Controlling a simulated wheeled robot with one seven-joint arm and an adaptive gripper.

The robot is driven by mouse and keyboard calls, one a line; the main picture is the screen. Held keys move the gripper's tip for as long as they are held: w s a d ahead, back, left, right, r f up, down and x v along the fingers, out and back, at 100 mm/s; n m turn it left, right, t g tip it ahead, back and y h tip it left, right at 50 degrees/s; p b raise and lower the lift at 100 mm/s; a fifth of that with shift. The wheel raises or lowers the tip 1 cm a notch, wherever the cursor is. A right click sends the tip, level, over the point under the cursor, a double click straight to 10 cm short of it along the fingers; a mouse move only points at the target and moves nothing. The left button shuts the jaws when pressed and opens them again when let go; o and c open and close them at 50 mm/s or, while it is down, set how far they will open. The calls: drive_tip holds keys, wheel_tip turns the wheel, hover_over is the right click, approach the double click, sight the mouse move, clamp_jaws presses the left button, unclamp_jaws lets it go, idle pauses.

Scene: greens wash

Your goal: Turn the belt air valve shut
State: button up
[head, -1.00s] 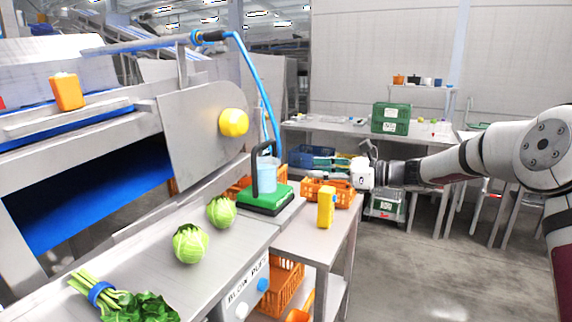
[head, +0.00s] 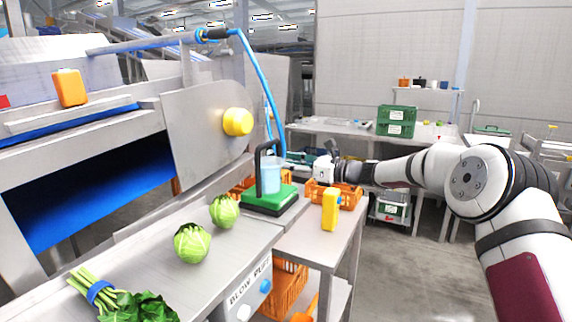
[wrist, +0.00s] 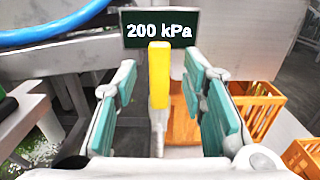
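In the wrist view a yellow lever (wrist: 159,75), which looks like the air valve's handle, stands upright in front of a dark display (wrist: 140,42) reading 200 kPa. My gripper (wrist: 163,90) is open, its teal-padded fingers on either side of the lever, with visible gaps between. In the head view my gripper (head: 304,159) reaches left behind the green-topped scale (head: 258,205). The lever and display cannot be made out there. A blue hose (head: 262,85) comes down near this spot, and a blue hose (wrist: 50,30) also crosses the upper left of the wrist view.
Orange crates (wrist: 258,108) lie below and right of my gripper. A yellow block-like item (head: 330,210) stands on the steel table near my wrist. The scale carries a light-blue container (head: 270,176). Cabbages (head: 192,243) and bundled greens (head: 98,290) lie in front.

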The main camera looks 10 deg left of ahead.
drive_tip(key=shift+x, duration=0.8)
drive_tip(key=shift+c, duration=0.5)
clamp_jaws()
